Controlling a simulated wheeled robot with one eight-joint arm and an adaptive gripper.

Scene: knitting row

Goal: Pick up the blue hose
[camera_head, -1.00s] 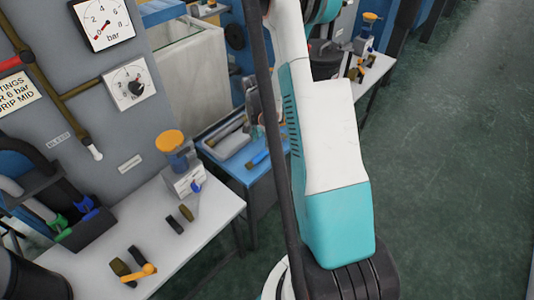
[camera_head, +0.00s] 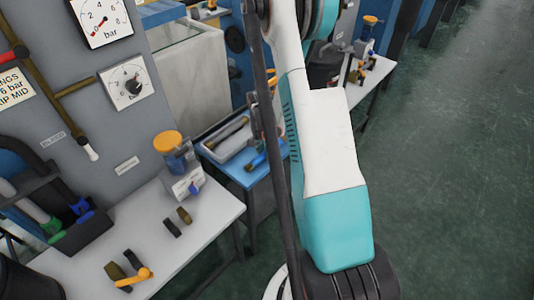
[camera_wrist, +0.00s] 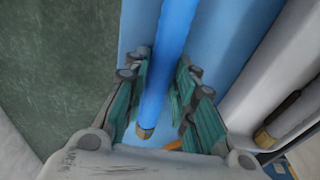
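The blue hose (camera_wrist: 157,85) has a brass-coloured end (camera_wrist: 145,131) and runs lengthwise between my fingers in the wrist view. Part of it also shows on the blue table in the head view (camera_head: 257,161), beside the dark arm link that hides the rest. My gripper (camera_wrist: 165,68) has teal pads, one on each side of the hose. Narrow gaps show beside the hose, so the fingers look open around it and not closed on it. In the head view my arm mostly hides the gripper.
The blue table (camera_head: 246,178) carries a grey tray (camera_head: 228,143) left of the hose. A white table (camera_head: 85,264) with small parts stands in front, below a gauge panel (camera_head: 95,75). Open floor (camera_head: 450,160) lies right.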

